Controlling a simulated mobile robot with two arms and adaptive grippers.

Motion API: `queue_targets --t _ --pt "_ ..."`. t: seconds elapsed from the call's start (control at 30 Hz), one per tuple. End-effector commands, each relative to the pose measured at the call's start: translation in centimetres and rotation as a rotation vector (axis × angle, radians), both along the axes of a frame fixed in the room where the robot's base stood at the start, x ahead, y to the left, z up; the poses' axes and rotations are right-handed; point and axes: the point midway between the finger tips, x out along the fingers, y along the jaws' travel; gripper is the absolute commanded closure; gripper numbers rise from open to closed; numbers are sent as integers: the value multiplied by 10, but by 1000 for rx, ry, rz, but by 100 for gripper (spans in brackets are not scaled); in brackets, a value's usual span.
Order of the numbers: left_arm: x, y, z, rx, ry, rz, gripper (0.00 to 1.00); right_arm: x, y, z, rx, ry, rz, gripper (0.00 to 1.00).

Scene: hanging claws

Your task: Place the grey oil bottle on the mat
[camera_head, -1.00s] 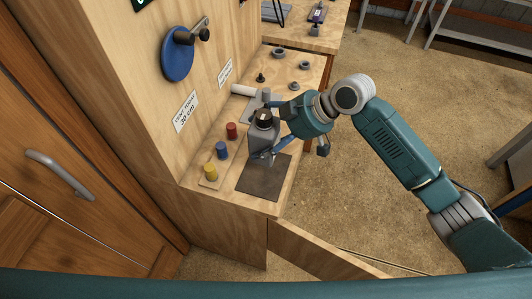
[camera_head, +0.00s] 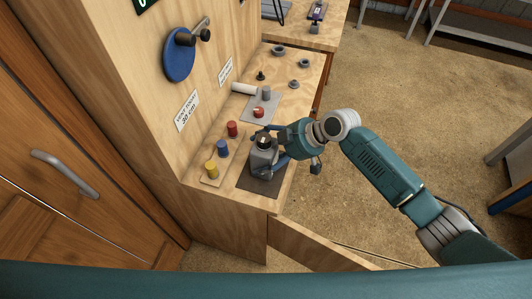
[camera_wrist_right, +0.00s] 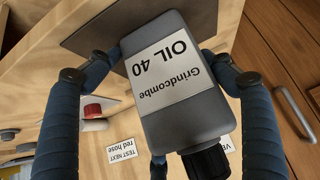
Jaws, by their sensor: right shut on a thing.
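The grey oil bottle (camera_head: 263,157) has a black cap and stands over the dark mat (camera_head: 258,187) near the bench's front end. In the right wrist view the bottle (camera_wrist_right: 185,105) shows a white label reading "Grindcombe OIL 40". My right gripper (camera_head: 270,150) is shut on the bottle, with its blue fingers on either side of it. The mat (camera_wrist_right: 85,28) also shows behind the bottle in the right wrist view. I cannot tell whether the bottle's base touches the mat. My left gripper is not in view.
A board (camera_head: 222,160) with yellow, blue and red pegs lies left of the mat. Behind is a grey plate (camera_head: 262,104) with a grey cylinder and a red-topped part. A blue wall wheel (camera_head: 178,55) juts out at left.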

Motion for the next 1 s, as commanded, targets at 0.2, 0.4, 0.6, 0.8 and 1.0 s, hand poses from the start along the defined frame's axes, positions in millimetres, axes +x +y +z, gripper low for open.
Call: queue_targets --t 0.2,0.4,0.6,0.8,1.0 --pt "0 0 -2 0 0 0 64 0 0 -3 -1 0 0 0" --pt "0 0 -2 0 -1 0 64 0 0 -3 -1 1 -1 0" --pt "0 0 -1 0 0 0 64 0 -3 3 -1 -1 -1 0" --pt "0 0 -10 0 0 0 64 -6 -26 27 -2 -5 -2 0" --pt "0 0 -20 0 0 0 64 -14 -54 60 -2 -4 -3 0"
